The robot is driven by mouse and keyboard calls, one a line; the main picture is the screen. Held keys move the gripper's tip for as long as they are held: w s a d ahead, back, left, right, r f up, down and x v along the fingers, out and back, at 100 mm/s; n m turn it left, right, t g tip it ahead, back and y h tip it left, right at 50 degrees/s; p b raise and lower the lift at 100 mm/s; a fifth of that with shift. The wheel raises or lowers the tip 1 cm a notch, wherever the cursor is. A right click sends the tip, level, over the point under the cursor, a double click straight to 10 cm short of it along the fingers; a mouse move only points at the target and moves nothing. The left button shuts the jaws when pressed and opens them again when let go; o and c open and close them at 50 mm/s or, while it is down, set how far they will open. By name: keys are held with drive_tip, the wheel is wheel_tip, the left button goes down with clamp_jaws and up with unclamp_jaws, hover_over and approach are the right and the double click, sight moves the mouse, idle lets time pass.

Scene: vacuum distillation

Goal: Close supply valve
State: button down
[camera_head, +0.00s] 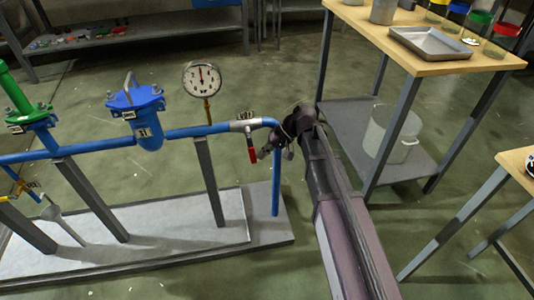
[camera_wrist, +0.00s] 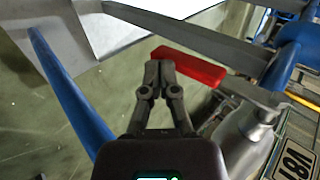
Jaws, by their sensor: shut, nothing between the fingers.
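A metal valve (camera_head: 243,125) with a small label sits at the right end of the blue pipe. Its red lever handle (camera_head: 253,155) hangs down, across the line of the pipe. In the wrist view the red handle (camera_wrist: 192,66) lies just beyond and right of my fingertips; the valve body (camera_wrist: 245,135) and its label (camera_wrist: 298,150) are at lower right. My gripper (camera_wrist: 158,68) is shut and empty, its tips close beside the handle. I cannot tell whether they touch it. In the head view my gripper (camera_head: 267,152) is right of the handle, partly hidden by my wrist.
The blue pipe (camera_head: 185,132) carries a pressure gauge (camera_head: 202,78), a blue filter housing (camera_head: 148,130) and a green-topped fitting (camera_head: 28,112). Grey posts hold it above a base plate (camera_head: 265,230). A wooden-topped table (camera_head: 440,65) with a tray stands at right. Open floor lies behind the pipe.

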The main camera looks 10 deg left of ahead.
drive_tip(key=shift+s+a+f, duration=0.2)
drive_tip(key=shift+a+f, duration=0.05)
drive_tip(key=shift+a, duration=0.25)
idle(0.4)
drive_tip(key=w+d, duration=0.5)
drive_tip(key=d, duration=0.8)
drive_tip(key=shift+w, duration=0.2)
idle(0.3)
drive_tip(key=s+d+r+m+t+h+p, duration=0.1)
drive_tip(key=s+d+m+t+h+p, duration=0.2)
drive_tip(key=s+d, duration=0.55)
drive_tip(key=s+d+m+t+h+p, duration=0.1)
drive_tip(key=s+d+m+h+p, duration=0.3)
drive_tip(key=d, duration=0.7)
wheel_tip(320, 180, up, 37)
drive_tip(key=s+n+h+p, duration=0.1)
drive_tip(key=n+p, duration=0.1)
drive_tip(key=p, duration=3.3)
drive_tip(key=shift+p, duration=0.4)
